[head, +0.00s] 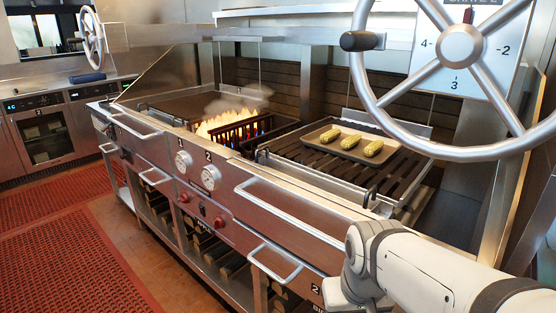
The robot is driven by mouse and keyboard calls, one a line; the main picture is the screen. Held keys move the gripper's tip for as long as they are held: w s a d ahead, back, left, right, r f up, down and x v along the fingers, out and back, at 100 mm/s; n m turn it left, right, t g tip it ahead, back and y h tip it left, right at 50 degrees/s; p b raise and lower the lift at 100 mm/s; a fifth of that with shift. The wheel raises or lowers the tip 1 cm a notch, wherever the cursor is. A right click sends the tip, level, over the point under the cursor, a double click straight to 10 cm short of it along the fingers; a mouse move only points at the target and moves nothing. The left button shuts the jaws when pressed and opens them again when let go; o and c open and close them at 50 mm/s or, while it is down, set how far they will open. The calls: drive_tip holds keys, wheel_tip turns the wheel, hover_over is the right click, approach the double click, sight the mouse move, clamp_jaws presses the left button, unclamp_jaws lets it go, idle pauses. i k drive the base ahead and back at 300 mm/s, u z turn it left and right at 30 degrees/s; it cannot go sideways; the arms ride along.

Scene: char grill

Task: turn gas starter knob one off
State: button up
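The char grill's front panel (160,150) carries two round white-faced dials. The dial marked 1 (183,162) is on the left and the dial marked 2 (210,177) is to its right. Below them are two small red knobs, a left one (184,197) and a right one (219,222). Their labels and exact turn positions are too small to read. I cannot tell which control is gas starter knob one. Flames (228,124) burn in the middle fire basket, with smoke above. My arm enters at the lower right, in front of the panel's right end; my gripper is not visible.
A large handwheel (461,47) overhangs the upper right. Bar handles (275,262) stick out from the front. Red floor mats (70,260) lie in the open aisle at left.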

sight(183, 197)
drive_tip(key=z, duration=0.05)
drive_tip(key=k, duration=0.4)
drive_tip(key=u, duration=0.4)
drive_tip(key=i, duration=0.65)
drive_tip(key=u, duration=0.85)
drive_tip(key=i, duration=1)
drive_tip(key=u, duration=0.45)
